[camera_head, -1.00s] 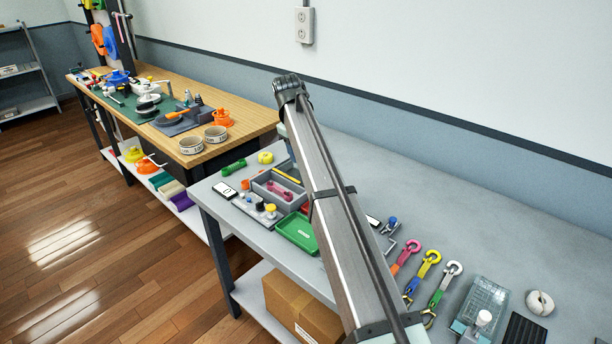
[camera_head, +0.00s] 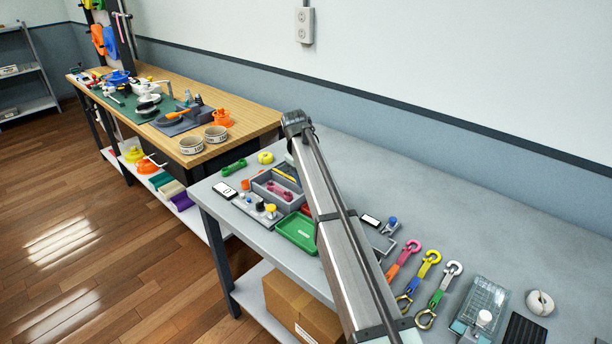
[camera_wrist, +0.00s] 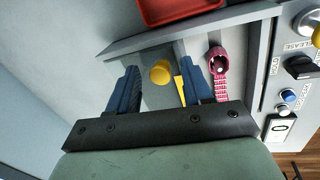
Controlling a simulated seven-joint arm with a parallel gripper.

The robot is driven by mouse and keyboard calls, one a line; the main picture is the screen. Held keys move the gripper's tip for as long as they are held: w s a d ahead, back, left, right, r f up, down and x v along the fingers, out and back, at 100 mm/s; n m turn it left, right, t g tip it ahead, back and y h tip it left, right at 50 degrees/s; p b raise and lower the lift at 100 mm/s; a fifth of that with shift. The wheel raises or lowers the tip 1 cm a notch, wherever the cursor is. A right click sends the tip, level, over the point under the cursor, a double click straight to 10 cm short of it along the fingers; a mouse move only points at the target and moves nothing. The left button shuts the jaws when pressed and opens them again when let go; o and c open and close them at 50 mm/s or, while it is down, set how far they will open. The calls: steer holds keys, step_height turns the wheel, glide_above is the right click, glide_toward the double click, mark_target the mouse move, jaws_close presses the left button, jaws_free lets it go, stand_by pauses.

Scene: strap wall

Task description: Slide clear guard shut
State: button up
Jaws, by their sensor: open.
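A clear, see-through cover (camera_head: 484,297) lies at the right end of the grey bench in the head view. It has a teal end and a white knob (camera_head: 484,317) at its front. I cannot tell how far it is slid. My gripper (camera_wrist: 162,68) shows in the wrist view with its two blue fingers apart and empty. It is over the grey tray area, with a yellow round piece (camera_wrist: 161,72) seen between the fingers. The clear cover is not in the wrist view. In the head view my arm hides most of the gripper.
A pink strap (camera_wrist: 219,75) lies right of the fingers, and a red tray (camera_wrist: 178,10) lies beyond. A control panel (camera_wrist: 295,75) with knobs stands at the right. Several hooked straps (camera_head: 425,270) and a green tray (camera_head: 297,232) are on the bench. Its back part is clear.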

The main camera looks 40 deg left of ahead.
jaws_close()
stand_by(0.3)
stand_by(0.3)
